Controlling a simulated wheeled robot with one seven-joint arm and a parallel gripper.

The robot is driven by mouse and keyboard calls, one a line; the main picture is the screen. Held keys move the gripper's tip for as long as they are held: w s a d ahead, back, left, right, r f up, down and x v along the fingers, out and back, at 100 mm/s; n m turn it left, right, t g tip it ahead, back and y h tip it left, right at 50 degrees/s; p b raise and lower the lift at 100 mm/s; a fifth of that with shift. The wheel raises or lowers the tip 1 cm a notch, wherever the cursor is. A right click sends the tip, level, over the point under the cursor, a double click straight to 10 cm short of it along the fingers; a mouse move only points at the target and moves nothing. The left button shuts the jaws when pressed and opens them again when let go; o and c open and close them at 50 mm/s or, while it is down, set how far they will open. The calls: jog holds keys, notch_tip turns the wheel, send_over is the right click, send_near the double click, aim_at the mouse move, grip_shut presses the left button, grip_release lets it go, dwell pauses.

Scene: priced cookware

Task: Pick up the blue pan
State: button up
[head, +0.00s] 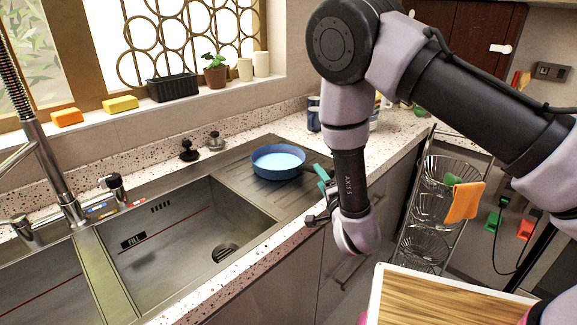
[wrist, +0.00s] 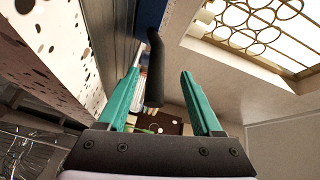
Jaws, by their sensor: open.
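The blue pan (head: 278,162) sits upright on the ribbed drainboard to the right of the sink basin, its inside facing up. Its dark handle points right toward my gripper (head: 322,180). In the wrist view the black handle (wrist: 155,68) shows between the two green fingers of my gripper (wrist: 160,74), nearer the left finger. A strip of the blue pan body (wrist: 150,14) shows at the top edge. My gripper is open and not closed on the handle. I cannot tell whether a finger touches it.
The sink basin (head: 185,240) and tall faucet (head: 48,150) are on the left. Dark stoppers (head: 189,150) stand behind the drainboard. A plant pot (head: 215,75) and sponges (head: 120,104) line the sill. A wire basket rack (head: 432,210) and a wooden board (head: 440,300) are at the right.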

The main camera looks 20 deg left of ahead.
aim_at(314, 172)
jog(key=x, duration=0.7)
jog(key=shift+w+a+f, duration=0.15)
jog(key=shift+a+f, duration=0.15)
jog(key=shift+f, duration=0.05)
grip_shut()
dwell(1.0)
